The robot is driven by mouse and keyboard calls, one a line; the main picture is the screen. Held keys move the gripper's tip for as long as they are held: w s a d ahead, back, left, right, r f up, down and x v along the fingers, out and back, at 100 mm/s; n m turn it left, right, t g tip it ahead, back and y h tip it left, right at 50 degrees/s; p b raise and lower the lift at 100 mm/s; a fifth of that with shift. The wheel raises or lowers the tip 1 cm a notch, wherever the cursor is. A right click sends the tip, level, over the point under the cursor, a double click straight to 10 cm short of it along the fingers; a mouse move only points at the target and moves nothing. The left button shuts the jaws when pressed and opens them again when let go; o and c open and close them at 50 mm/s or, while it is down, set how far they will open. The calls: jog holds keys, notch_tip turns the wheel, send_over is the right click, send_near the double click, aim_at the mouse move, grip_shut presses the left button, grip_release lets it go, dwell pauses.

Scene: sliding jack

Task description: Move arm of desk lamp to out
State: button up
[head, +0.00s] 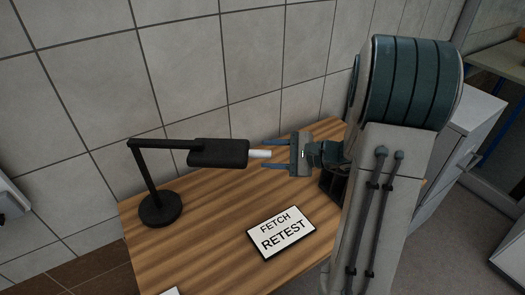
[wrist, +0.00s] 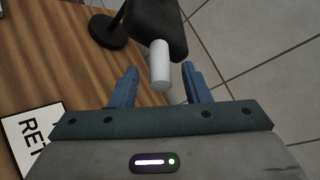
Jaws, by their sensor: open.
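A black desk lamp (head: 160,206) stands on the left side of the wooden desk. Its arm (head: 168,144) reaches right to a black head (head: 218,153), with a white cylindrical tip (head: 260,154) pointing at my gripper. My gripper (head: 269,154) is open, with its two blue fingers on either side of the white tip's end. In the wrist view, the white tip (wrist: 160,66) lies between the open fingers (wrist: 157,85), apart from both. The lamp head (wrist: 158,25) and part of the round base (wrist: 108,28) show beyond it.
A sign reading "FETCH RETEST" (head: 281,232) lies on the desk (head: 205,245), below the lamp head. A tiled wall (head: 180,70) stands close behind the lamp. A dark object (head: 333,184) sits beside my arm, partly hidden. A pale cabinet (head: 455,150) stands at the right.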

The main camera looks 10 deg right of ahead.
jog(key=shift+x, duration=1.45)
grip_shut()
